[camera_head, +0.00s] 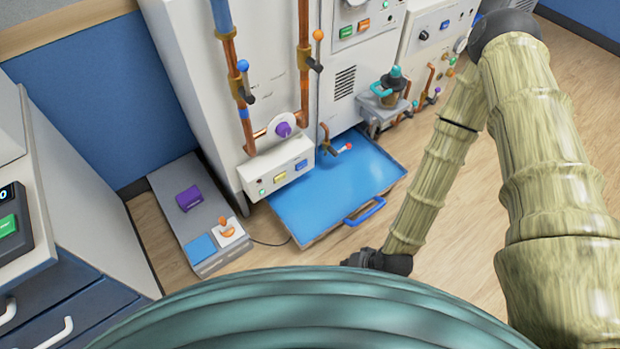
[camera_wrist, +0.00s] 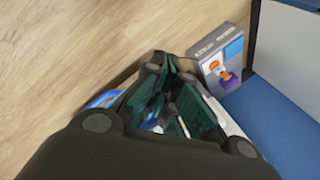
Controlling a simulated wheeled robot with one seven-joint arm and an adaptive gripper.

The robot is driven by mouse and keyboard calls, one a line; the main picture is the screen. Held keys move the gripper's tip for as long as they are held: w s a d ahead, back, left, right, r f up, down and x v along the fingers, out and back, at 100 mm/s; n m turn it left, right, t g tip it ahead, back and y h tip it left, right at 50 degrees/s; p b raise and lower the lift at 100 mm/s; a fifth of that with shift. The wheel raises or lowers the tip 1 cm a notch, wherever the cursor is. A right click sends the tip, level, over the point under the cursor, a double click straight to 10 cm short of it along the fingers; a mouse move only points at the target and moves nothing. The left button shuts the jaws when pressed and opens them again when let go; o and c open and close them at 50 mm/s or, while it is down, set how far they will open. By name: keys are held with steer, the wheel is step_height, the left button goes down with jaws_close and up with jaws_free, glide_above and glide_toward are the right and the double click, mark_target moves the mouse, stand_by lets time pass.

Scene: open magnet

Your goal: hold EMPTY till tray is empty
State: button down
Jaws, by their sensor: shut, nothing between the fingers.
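The tray (camera_head: 374,205) is wide and shallow, with a blue inside and a blue handle (camera_head: 365,211), on the floor before the white cabinet. I cannot tell how much liquid it holds. In the wrist view, its handle (camera_wrist: 103,98) shows beyond my fingers. No label reading EMPTY is legible. A white box (camera_head: 283,163) behind the tray carries green, yellow and blue buttons. A grey floor unit (camera_head: 188,219) has a purple block, a blue square and an orange lever. My gripper (camera_wrist: 172,88) is shut and empty; its wrist end (camera_head: 378,262) shows in the head view, before the tray.
Copper pipes with valve levers (camera_head: 247,97) rise behind the tray. A small tap (camera_head: 327,142) overhangs its back edge. A desk with drawers (camera_head: 85,315) stands at left. Wooden floor (camera_head: 470,255) is open at right.

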mark_target(306, 164)
steer(key=w+a+f+m+t+y+b, duration=0.25)
steer(key=w+a+f+b, duration=0.2)
steer(key=w+b, duration=0.35)
steer(key=w+a+f+m+t+y+b, duration=0.2)
steer(key=w+a+f+t+b, duration=0.1)
steer(key=w+f+b, duration=0.5)
steer(key=w+d+m+t+b, duration=0.1)
steer(key=w+d+t+b, duration=0.1)
steer(key=w+b, duration=0.4)
steer(key=w+d+r+m+t+y+b, duration=0.1)
steer(key=w+d+m+t+b, duration=0.1)
steer(key=w+b, duration=0.4)
steer(key=w+d+t, duration=0.1)
steer(key=w+t, duration=0.1)
steer(key=w, duration=0.2)
steer(key=shift+w+d+r, duration=0.25)
steer(key=shift+d+r, duration=0.05)
steer(key=shift+d, duration=0.05)
steer(key=shift+m+t+y, duration=0.25)
steer(key=b+x, duration=0.3)
steer(key=x, duration=0.3)
steer(key=b+x, duration=0.3)
steer(key=x, duration=0.3)
steer(key=shift+w+a+f, duration=0.2)
steer(key=shift+w+a, duration=0.05)
steer(key=shift+w, duration=0.05)
steer(key=shift+w+a+r, duration=0.15)
steer(key=shift+w+a, duration=0.15)
steer(key=shift+w, duration=0.2)
